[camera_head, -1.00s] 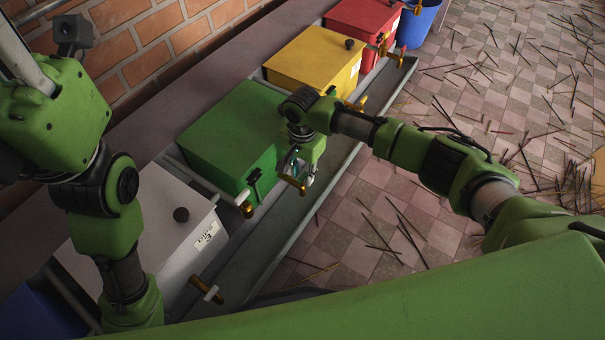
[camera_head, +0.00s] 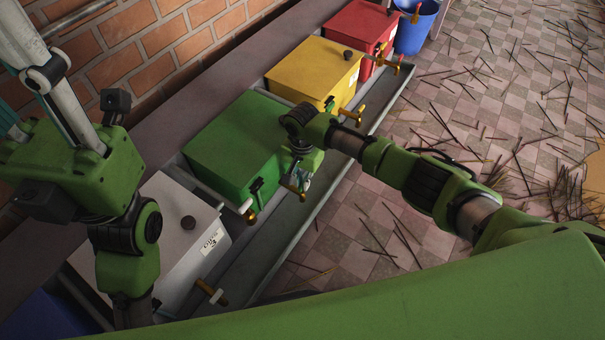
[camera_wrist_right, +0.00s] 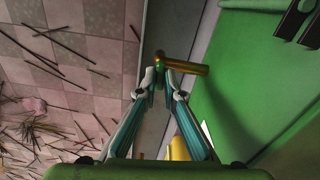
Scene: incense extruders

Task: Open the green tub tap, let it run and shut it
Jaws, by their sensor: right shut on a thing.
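The green tub (camera_head: 235,145) stands in the row of tubs, with a black fitting (camera_head: 257,187) on its front. Its side fills the right of the right wrist view (camera_wrist_right: 240,85). My right gripper (camera_head: 299,183) is at the tub's front, above the trough. In the right wrist view my right gripper (camera_wrist_right: 160,68) has its two fingers closed together on the brass tap (camera_wrist_right: 187,67), whose bar sticks out to the right past the fingertips. The fingers hide part of the tap. No running liquid can be made out. My left arm is at the left; its gripper is out of view.
A yellow tub (camera_head: 312,70) and a red tub (camera_head: 358,27) stand beyond, a grey tub (camera_head: 165,215) nearer. A metal trough (camera_head: 300,218) runs below the taps. A blue bucket (camera_head: 416,28) stands at the far end. Sticks litter the tiled floor (camera_head: 370,225); a brick wall is behind.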

